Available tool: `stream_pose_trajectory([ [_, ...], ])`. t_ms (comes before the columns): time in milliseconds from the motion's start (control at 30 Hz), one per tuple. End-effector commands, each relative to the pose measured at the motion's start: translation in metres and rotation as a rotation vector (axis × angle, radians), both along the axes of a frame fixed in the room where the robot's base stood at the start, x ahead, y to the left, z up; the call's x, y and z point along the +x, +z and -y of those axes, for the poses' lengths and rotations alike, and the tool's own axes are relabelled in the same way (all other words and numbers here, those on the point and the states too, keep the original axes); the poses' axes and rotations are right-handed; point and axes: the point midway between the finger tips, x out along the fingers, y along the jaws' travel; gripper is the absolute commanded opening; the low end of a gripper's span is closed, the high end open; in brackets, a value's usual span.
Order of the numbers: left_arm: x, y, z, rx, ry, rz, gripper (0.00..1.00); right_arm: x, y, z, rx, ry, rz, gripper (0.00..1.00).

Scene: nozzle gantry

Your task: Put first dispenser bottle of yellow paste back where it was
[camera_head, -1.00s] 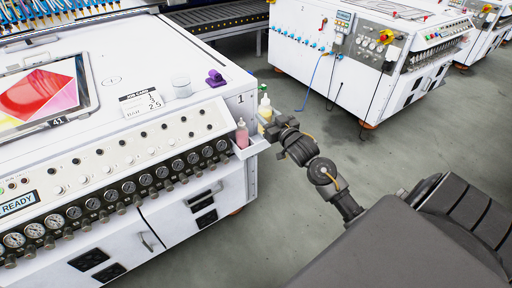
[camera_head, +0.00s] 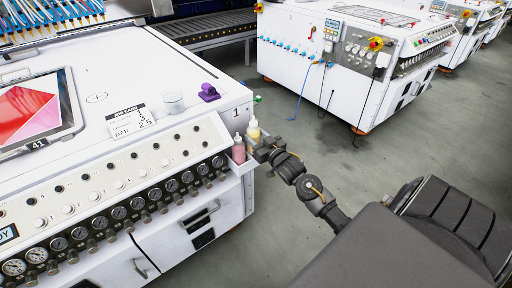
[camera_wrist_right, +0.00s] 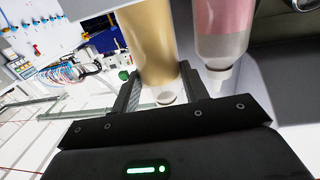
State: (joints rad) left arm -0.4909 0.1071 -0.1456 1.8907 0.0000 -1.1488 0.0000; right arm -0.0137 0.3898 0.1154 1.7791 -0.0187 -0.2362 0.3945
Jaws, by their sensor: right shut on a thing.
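The bottle of yellow paste (camera_head: 253,132) is upright at the near right corner of the white machine, just behind the pink bottle (camera_head: 239,150). My right gripper (camera_head: 262,149) is shut on it from the right. In the right wrist view, the gripper's fingers (camera_wrist_right: 160,92) stand either side of the yellow bottle (camera_wrist_right: 150,42), and the pink bottle (camera_wrist_right: 222,32) is close beside it. The pink bottle stands in a small white holder (camera_head: 248,166) on the machine's corner. I cannot tell whether the yellow bottle's base touches the holder. My left gripper is not in view.
The machine top holds a purple object (camera_head: 208,92), a clear cup (camera_head: 173,103), a job card (camera_head: 130,120) and a framed red print (camera_head: 30,112). A green-topped item (camera_head: 257,99) is behind the yellow bottle. Grey floor (camera_head: 310,130) lies open towards another white machine (camera_head: 340,60).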

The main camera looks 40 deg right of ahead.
Motion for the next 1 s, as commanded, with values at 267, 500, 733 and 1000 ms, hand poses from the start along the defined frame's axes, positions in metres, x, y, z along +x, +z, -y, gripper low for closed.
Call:
stream_pose_trajectory([
  [267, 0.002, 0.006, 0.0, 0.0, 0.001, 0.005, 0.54, 0.0, -0.021, -0.001, 0.001, 0.001, -0.002, 0.35],
  [500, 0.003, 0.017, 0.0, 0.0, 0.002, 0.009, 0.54, 0.0, -0.037, -0.001, -0.001, 0.002, 0.002, 0.35],
  [733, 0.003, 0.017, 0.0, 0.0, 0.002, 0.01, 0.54, 0.0, -0.039, -0.001, 0.0, 0.001, 0.001, 0.35],
  [1000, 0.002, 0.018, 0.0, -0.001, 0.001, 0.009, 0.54, 0.0, -0.04, -0.001, 0.0, 0.001, 0.0, 0.54],
])
